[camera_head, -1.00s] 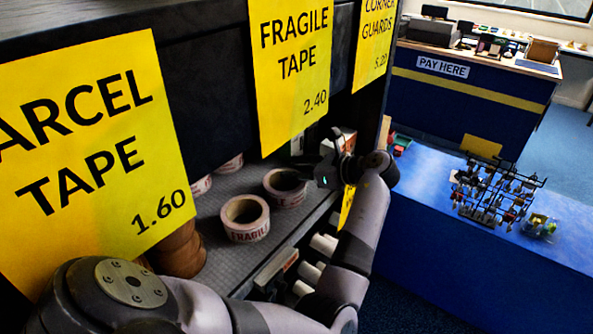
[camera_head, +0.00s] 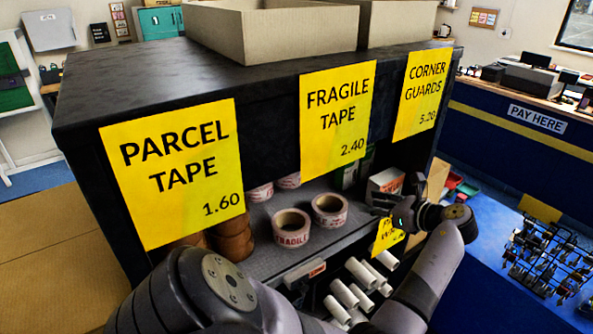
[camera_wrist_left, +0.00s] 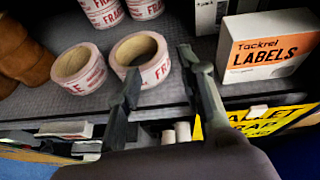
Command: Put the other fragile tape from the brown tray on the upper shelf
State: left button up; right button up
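Two white fragile tape rolls with red print stand at the front of the grey upper shelf (camera_head: 262,262): a left roll (camera_head: 291,229) and a right roll (camera_head: 329,210). More fragile rolls (camera_head: 260,192) sit behind, partly hidden by the signs. My left gripper (camera_head: 383,202) is to the right of the right roll, at the shelf's front, with a gap between them. The left wrist view shows its fingers (camera_wrist_left: 158,63) apart and empty, with the right roll (camera_wrist_left: 140,58) beyond them. I cannot make out the brown tray. My right gripper is not in view.
Brown parcel tape (camera_head: 232,240) stands left of the rolls. A Tackrel labels box (camera_wrist_left: 268,45) is close to my left gripper's right. White tubes (camera_head: 350,290) lie below the shelf. Yellow signs (camera_head: 338,120) hang over the opening. A blue counter (camera_head: 500,150) stands at right.

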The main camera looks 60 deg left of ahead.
pick_arm(q)
jog(key=w+d+f+n+t+h, duration=0.45)
jog(key=w+d+t, duration=0.25)
jog(key=d+t, duration=0.6)
jog(key=s+d+f+h, duration=0.2)
jog(key=f, duration=0.6)
jog(key=s+d+f+n+g+h, duration=0.1)
jog(key=s+d+f+h, duration=0.15)
jog(key=f, duration=0.65)
jog(key=s+d+f+h, duration=0.1)
jog(key=s+d+f, duration=0.15)
jog(key=f, duration=0.55)
jog(key=s+d+f+n+g+h, duration=0.2)
jog(key=s+d+f+n+g, duration=0.15)
jog(key=s+f, duration=1.4)
jog(key=s+f+n+g, duration=0.1)
jog(key=s+f, duration=0.2)
jog(key=s, duration=0.6)
jog(key=s+f+n+g+h, duration=0.1)
jog(key=s+f, duration=0.3)
jog(key=s, duration=0.5)
jog(key=s+d+f+n+g, duration=0.1)
jog(key=s+f+n+g, duration=0.1)
jog(key=s, duration=0.7)
notch_tip(320, 180, down, 2)
jog(key=shift+s+f+g, duration=0.25)
jog(key=shift+g, duration=0.3)
